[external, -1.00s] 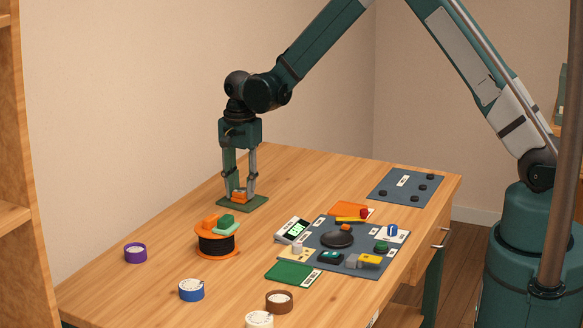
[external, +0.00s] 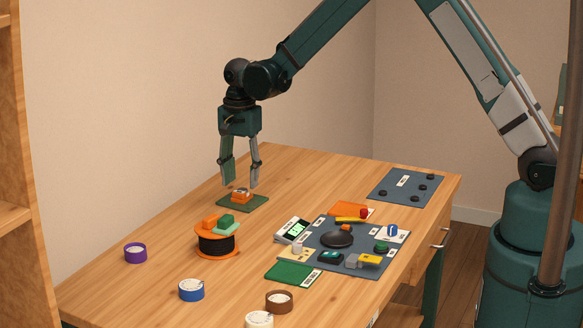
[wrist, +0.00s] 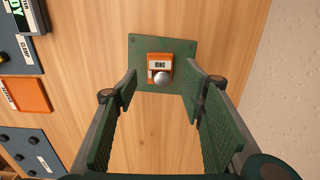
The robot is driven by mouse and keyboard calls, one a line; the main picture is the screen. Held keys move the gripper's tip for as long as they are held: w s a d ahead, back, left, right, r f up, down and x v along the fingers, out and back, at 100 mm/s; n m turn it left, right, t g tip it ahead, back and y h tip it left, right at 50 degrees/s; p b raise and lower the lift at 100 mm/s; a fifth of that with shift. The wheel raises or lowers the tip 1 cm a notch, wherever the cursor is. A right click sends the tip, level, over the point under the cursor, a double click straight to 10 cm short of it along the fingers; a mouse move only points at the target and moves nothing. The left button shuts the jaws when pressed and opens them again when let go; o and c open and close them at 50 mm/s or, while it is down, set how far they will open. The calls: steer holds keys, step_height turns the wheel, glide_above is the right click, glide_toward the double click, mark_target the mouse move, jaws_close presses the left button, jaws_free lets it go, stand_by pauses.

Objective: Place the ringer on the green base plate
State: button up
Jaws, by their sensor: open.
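The ringer (external: 241,195) is a small orange block with a silver dome. It sits on the dark green base plate (external: 229,205) toward the far left of the table. In the wrist view the ringer (wrist: 160,66) shows a label reading "RING" and rests within the plate (wrist: 140,50), near its middle. My gripper (external: 239,184) is open and empty just above the ringer, its fingers apart on either side. In the wrist view my gripper (wrist: 160,85) has both fingers clear of the ringer.
A black-wound orange spool (external: 218,243) with orange and green blocks on top stands in front of the plate. A blue-grey mat (external: 330,262) with several parts lies to the right. Tape rolls, including a purple one (external: 135,252), stand at the front left. Bare table surrounds the plate.

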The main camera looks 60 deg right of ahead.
mark_target(242, 190)
step_height(242, 190, up, 9)
steer(key=shift+f, duration=0.15)
stand_by(0.9)
steer(key=s+a+r+n+t, duration=0.2)
steer(key=s+a+r+n, duration=0.25)
steer(key=s+r, duration=0.5)
steer(key=s+a+r+n+t, duration=0.1)
steer(key=s+a+r+n, duration=0.3)
steer(key=s+r, duration=0.6)
steer(key=s+a+n+t, duration=0.1)
steer(key=s+a+n, duration=0.1)
steer(key=s, duration=0.6)
steer(key=s+a+r+n+t, duration=0.1)
steer(key=s+a+n, duration=0.2)
steer(key=s, duration=0.6)
steer(key=s+a+n+t, duration=0.2)
steer(key=s+a+n, duration=0.1)
steer(key=s, duration=0.5)
steer(key=shift+s+a+r+n, duration=0.2)
steer(key=shift+s+r+n, duration=0.2)
steer(key=shift+n, duration=0.35)
